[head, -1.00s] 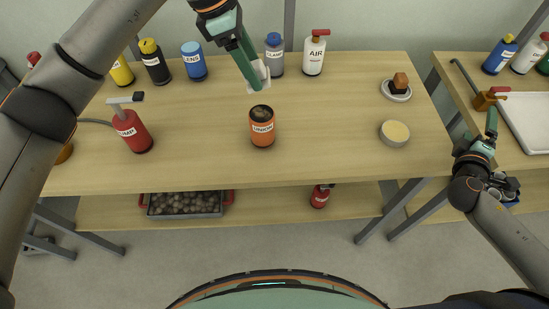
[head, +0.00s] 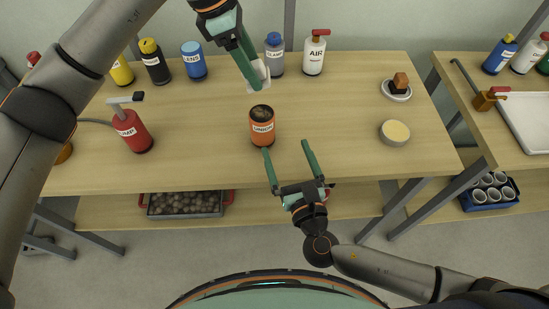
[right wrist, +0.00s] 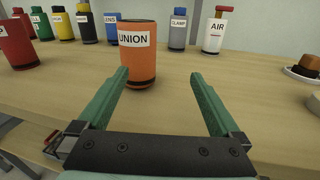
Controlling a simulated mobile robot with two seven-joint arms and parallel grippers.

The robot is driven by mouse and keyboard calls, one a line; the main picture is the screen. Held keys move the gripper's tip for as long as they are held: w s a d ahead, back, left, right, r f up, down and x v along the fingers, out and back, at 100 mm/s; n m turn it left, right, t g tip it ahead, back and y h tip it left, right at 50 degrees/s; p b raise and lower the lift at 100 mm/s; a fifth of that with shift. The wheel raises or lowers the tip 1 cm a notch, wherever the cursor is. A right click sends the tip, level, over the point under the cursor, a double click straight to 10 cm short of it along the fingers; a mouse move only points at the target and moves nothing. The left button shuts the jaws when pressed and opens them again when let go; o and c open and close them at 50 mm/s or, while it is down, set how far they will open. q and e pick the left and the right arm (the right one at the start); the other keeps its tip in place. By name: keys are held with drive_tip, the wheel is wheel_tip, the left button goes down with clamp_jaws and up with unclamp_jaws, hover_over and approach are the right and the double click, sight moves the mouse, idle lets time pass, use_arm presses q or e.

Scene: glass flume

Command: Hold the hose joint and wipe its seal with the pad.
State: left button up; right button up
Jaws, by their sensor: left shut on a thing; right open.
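The hose joint is an upright orange cylinder labelled UNION (head: 262,127), with a dark top, standing on the table; it also shows in the right wrist view (right wrist: 137,62). Its seal cannot be made out clearly. My left gripper (head: 256,80) is shut on a white pad (head: 264,72), held behind and above the orange cylinder, apart from it. My right gripper (head: 287,147) is open and empty at the table's front edge. Its left finger lies just in front of the cylinder's base in the head view; whether they touch is unclear. The right wrist view shows the cylinder beyond the fingertips (right wrist: 159,75), towards the left finger.
The CLAMP bottle (head: 274,57) stands close behind the pad, with the AIR bottle (head: 313,54) beside it. A red pump bottle (head: 132,132) stands left. A round tin (head: 394,133) and a saucer (head: 396,93) stand right. The table between cylinder and tin is clear.

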sight(266, 138)
drive_tip(key=a, duration=0.1)
drive_tip(key=s+a+n, duration=0.1)
drive_tip(key=shift+s+a+r+y, duration=0.2)
drive_tip(key=shift+a+y, duration=0.1)
drive_tip(key=shift+a, duration=0.1)
drive_tip(key=shift+w+a, duration=0.15)
drive_tip(key=shift+a, duration=0.05)
drive_tip(key=x, duration=1.1)
drive_tip(key=shift+w, duration=0.2)
drive_tip(key=c, duration=1.5)
